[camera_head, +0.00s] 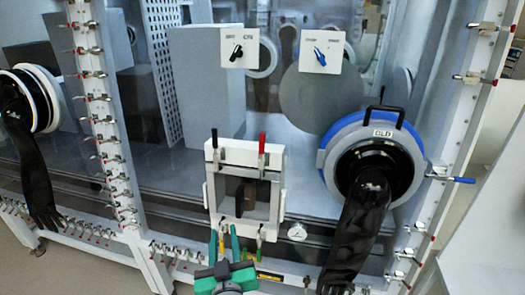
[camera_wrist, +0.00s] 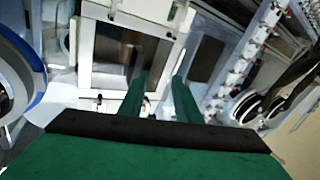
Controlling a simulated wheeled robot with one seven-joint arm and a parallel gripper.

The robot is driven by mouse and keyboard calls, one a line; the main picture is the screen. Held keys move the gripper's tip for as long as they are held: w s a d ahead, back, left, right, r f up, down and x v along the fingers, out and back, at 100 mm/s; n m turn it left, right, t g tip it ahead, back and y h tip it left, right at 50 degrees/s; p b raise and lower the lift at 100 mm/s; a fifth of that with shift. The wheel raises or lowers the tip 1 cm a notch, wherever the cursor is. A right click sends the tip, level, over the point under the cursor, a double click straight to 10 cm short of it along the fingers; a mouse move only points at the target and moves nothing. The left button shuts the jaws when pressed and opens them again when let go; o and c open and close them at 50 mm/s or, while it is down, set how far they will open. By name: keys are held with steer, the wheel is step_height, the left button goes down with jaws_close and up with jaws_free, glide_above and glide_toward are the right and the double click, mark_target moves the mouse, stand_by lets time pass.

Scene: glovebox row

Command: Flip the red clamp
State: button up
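The red clamp (camera_head: 262,143) stands upright at the upper right of a white square frame (camera_head: 214,180) on the glovebox front. A black-handled clamp (camera_head: 214,139) stands at the frame's upper left. My gripper (camera_head: 224,243) is below the frame, well under the red clamp and apart from it. Its two green fingers are spread, with a yellow handle (camera_head: 221,241) showing between them in the head view. In the wrist view, my gripper (camera_wrist: 160,92) also shows a gap between its fingers, near the white frame (camera_wrist: 128,18). I cannot make out the red clamp there.
A blue-ringed glove port (camera_head: 328,150) with a hanging black glove (camera_head: 362,225) is on the right. Two switch panels, one with a black knob (camera_head: 237,52) and one blue (camera_head: 320,56), are above. Small red-tipped clamps (camera_head: 100,98) line the posts. A gauge (camera_head: 297,232) is at lower right.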

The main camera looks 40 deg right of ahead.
steer(key=d+r+m+h, duration=0.2)
steer(key=d+r, duration=0.3)
steer(key=r, duration=0.5)
steer(key=m+g+h, duration=0.1)
steer(key=m, duration=0.1)
glide_toward(263, 133)
step_height(263, 133, down, 2)
steer(key=w+d, duration=0.2)
steer(key=w, duration=0.1)
steer(key=x, duration=0.9)
steer(key=shift+w+d, duration=0.2)
steer(key=shift+w, duration=0.15)
steer(key=shift+w+d+g+h, duration=0.15)
steer(key=shift+d+g+h, duration=0.15)
steer(key=shift+d+h, duration=0.1)
steer(key=shift+a, duration=0.1)
jaws_close()
